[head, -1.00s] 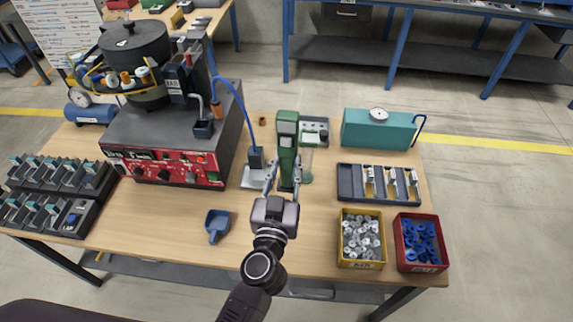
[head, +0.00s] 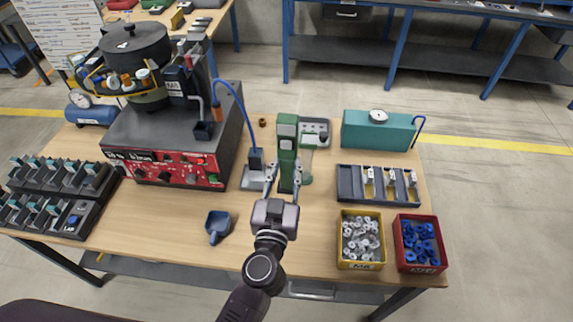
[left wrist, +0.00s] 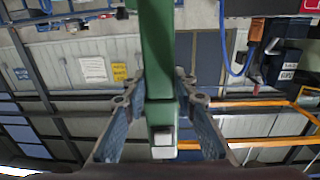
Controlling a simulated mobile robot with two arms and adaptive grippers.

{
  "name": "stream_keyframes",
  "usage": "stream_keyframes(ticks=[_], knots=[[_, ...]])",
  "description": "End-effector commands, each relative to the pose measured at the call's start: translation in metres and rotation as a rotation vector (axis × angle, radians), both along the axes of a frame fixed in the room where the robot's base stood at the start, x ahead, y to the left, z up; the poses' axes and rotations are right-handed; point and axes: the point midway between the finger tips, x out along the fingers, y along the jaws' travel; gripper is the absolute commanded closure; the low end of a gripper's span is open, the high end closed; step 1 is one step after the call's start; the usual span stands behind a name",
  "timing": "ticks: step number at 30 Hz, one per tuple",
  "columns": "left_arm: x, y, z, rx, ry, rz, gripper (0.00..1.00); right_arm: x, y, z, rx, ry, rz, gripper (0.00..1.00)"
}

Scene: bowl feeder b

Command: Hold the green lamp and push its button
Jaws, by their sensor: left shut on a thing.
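The green lamp (head: 287,134) stands out as a tall green body above the middle of the table in the head view. My left gripper (head: 284,178) is shut on its lower part, one finger on each side. In the left wrist view the lamp (left wrist: 157,60) runs down the middle between the two fingers (left wrist: 160,125). A pale square button (left wrist: 162,137) shows on the lamp's lower end there, and nothing is touching it. I cannot tell whether the lamp's base touches the table. My right gripper does not show.
A bowl feeder (head: 137,60) on a red-fronted box stands left. A probe stand (head: 255,172) is close left of the lamp. A grey panel (head: 316,130), teal box (head: 377,130), slotted tray (head: 378,196), yellow bin (head: 362,266) and red bin (head: 422,268) lie right. A blue scoop (head: 217,225) lies front left.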

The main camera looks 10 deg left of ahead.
Motion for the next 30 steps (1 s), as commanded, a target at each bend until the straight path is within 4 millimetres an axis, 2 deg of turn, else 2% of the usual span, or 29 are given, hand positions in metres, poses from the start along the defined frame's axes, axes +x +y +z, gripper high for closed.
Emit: stream_keyframes(ticks=[30], knots=[[0.0, 0.0, -0.031, 0.001, -0.001, -0.001, 1.0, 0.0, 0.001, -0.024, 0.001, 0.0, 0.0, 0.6]])
